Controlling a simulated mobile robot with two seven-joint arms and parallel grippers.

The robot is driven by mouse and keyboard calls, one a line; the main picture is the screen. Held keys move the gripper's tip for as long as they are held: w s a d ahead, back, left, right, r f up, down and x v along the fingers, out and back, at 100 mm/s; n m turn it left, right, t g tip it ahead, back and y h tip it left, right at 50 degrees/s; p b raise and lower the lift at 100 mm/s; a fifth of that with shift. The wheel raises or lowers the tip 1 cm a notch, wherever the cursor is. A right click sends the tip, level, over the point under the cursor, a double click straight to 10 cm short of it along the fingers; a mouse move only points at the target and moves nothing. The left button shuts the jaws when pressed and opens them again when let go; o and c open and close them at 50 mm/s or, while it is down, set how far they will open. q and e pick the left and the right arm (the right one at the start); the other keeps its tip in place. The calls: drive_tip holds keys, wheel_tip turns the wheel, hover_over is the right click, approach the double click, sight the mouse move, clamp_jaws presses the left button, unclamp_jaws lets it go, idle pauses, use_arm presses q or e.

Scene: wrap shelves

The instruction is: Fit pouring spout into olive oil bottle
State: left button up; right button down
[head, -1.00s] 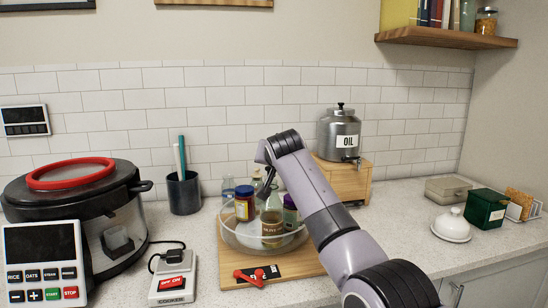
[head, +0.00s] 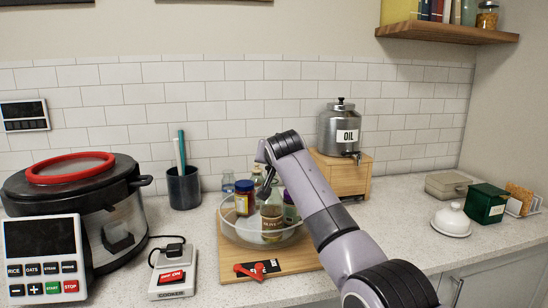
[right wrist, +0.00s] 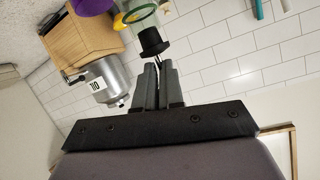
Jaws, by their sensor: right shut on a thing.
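The olive oil bottle (head: 271,222) stands in a clear glass bowl (head: 236,236), its label partly readable. My right gripper (head: 268,184) is above the bottle's top, and its arm hides part of the view. In the right wrist view my right gripper (right wrist: 157,66) is shut on the thin metal end of the pouring spout, whose black stopper (right wrist: 152,42) points away from the fingers. A green glass ring (right wrist: 140,12) shows close beyond the stopper; I cannot tell whether they touch. My left gripper is not in view.
A blue-lidded jar (head: 244,199) and a purple-lidded bottle (head: 289,208) crowd the olive oil bottle. The bowl is on a wooden board (head: 230,276) with a red item (head: 258,270). An oil dispenser (head: 339,128) stands behind right; a cooker (head: 115,212) is left.

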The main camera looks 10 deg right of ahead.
drive_tip(key=shift+f, duration=0.65)
drive_tip(key=c, duration=1.2)
unclamp_jaws()
drive_tip(key=shift+s+b, duration=0.1)
drive_tip(key=shift+b, duration=0.2)
drive_tip(key=shift+b+v, duration=1)
drive_tip(key=shift+v, duration=2.45)
